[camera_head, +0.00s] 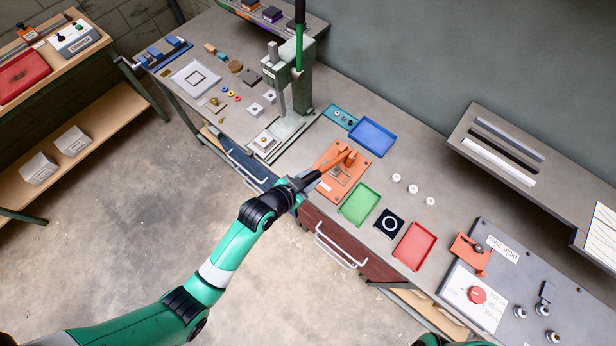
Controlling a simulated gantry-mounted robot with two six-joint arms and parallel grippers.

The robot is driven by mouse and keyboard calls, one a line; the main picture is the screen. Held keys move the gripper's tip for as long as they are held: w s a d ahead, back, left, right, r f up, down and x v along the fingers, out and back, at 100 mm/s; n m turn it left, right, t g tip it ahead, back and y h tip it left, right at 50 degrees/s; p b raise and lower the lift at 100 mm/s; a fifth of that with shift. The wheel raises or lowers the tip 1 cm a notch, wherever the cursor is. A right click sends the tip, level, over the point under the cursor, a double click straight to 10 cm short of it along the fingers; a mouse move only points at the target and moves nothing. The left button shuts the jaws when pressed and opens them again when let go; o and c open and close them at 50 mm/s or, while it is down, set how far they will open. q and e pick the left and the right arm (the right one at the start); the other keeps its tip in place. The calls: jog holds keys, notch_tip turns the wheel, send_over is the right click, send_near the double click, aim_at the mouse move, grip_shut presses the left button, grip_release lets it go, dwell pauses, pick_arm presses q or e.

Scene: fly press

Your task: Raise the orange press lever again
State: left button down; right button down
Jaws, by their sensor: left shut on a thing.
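The orange press (329,190) sits on the bench near its front edge, a flat orange base with an upright block at its back right. Its orange lever (338,160) runs from that block toward the front left and looks low over the base. My left gripper (316,175) reaches in from the front left and is shut on the lever's front end; the fingers hide the exact grip. My right gripper is out of view.
A green tray (360,204), a blue tray (372,137) and a small teal tray (340,118) lie close around the press. A tall green press (300,88) stands behind left. White round parts (412,189) and a red tray (414,246) lie to the right.

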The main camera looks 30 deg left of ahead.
pick_arm(q)
jog(key=shift+w+r, duration=0.1)
jog(key=shift+r, duration=0.05)
jog(key=c, duration=0.6)
grip_release()
jog(key=shift+p+v, duration=1.5)
jog(key=shift+v, duration=4.35)
jog(key=shift+w, duration=0.1)
